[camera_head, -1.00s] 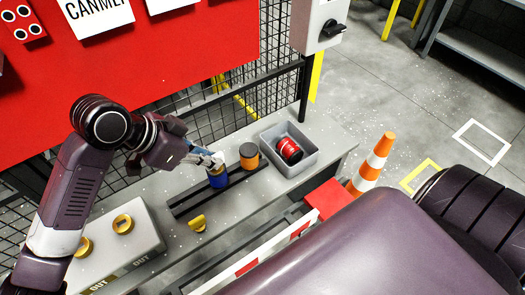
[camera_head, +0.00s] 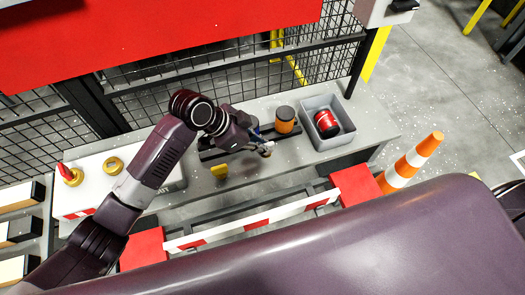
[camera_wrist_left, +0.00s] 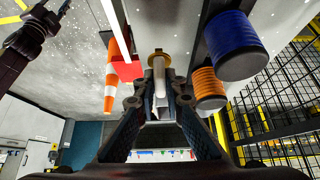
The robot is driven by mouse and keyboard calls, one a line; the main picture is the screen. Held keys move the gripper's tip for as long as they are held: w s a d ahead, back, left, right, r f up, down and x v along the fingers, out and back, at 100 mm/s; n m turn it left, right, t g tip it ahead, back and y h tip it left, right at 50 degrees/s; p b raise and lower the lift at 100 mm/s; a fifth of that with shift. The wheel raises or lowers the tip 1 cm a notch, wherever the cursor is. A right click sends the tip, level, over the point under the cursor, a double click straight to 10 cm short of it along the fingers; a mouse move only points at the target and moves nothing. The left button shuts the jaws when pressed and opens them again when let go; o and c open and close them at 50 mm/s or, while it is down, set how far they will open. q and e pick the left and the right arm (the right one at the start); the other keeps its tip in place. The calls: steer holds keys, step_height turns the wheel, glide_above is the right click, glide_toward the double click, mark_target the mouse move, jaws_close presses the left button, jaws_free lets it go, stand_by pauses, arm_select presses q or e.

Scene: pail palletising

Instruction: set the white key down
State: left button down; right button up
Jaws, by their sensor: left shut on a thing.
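My left gripper (camera_head: 266,149) is shut on the white key (camera_wrist_left: 159,88), which shows as a pale shaft between the fingers in the left wrist view. In the head view the gripper is over the grey bench, by the front edge of the dark rack; the key is small there and partly hidden. A yellow holder (camera_head: 219,171) stands on the bench to the left of the gripper. In the wrist view a yellow ring (camera_wrist_left: 158,57) shows near the key's far end; I cannot tell whether they touch.
An orange can (camera_head: 285,120) stands on the rack; a blue can (camera_wrist_left: 232,45) is beside it. A grey bin (camera_head: 350,137) holds a red can (camera_head: 326,122). A white box (camera_head: 150,160) with yellow rings is at left. A barrier (camera_head: 255,222) and cone (camera_head: 412,160) stand in front.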

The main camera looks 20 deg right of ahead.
arm_select(q)
steer(key=shift+f, duration=0.3)
step_height(320, 180, down, 4)
steer(key=shift+f+p, duration=0.1)
steer(key=shift+p, duration=0.2)
steer(key=shift+f, duration=0.1)
steer(key=c, duration=2)
jaws_free()
